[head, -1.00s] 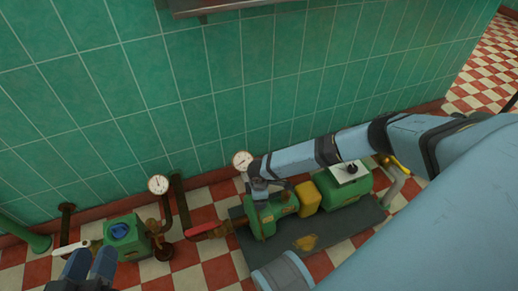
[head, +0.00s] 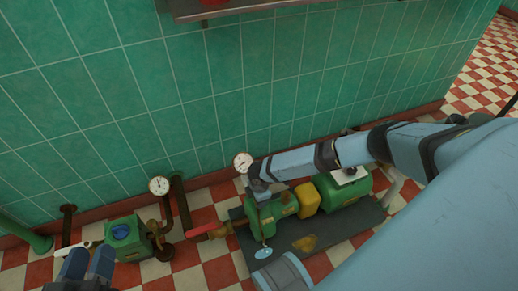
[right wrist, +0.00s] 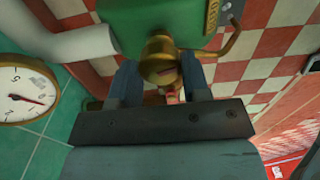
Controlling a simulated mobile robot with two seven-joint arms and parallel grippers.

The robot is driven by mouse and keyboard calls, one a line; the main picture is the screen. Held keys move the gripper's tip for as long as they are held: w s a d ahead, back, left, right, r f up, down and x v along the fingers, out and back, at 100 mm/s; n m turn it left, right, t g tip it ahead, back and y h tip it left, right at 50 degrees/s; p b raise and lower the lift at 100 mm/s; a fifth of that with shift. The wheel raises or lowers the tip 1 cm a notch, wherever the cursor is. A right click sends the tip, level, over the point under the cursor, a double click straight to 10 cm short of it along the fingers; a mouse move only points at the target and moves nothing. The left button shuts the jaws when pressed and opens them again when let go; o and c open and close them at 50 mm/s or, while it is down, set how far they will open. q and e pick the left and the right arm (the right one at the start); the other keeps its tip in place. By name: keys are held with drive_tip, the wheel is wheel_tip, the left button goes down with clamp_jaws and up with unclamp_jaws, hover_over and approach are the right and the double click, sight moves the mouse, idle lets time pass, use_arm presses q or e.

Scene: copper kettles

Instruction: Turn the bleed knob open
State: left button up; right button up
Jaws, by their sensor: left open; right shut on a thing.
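In the right wrist view a round brass knob (right wrist: 160,58) sits against the green pump casing (right wrist: 130,12). My right gripper (right wrist: 161,74) is shut on it, with one blue finger on each side. In the head view my right gripper (head: 259,190) is at the top of the left end of the green pump (head: 266,218); the knob itself is hidden there by the gripper and arm. My left gripper (head: 88,264) is open and empty at the lower left, in front of a smaller green unit (head: 124,238).
A white dial gauge (head: 243,161) stands close behind my right gripper, and another (head: 158,185) is farther left. A red-handled valve (head: 202,233) is left of the pump. The pump stands on a dark base (head: 330,238) by the green tiled wall (head: 230,85).

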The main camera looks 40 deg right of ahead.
drive_tip(key=n, duration=0.2)
drive_tip(key=shift+n, duration=0.4)
drive_tip(key=n, duration=0.2)
drive_tip(key=shift+n+p, duration=0.35)
drive_tip(key=shift+n, duration=0.05)
drive_tip(key=n, duration=0.3)
drive_tip(key=shift+n, duration=0.3)
drive_tip(key=n, duration=0.3)
drive_tip(key=shift+d+n, duration=0.1)
drive_tip(key=shift+n, duration=0.3)
use_arm(q)
drive_tip(key=shift+r, duration=0.35)
use_arm(e)
drive_tip(key=shift+n, duration=0.8)
drive_tip(key=o, duration=0.9)
drive_tip(key=shift+o, duration=0.2)
drive_tip(key=shift+r, duration=0.15)
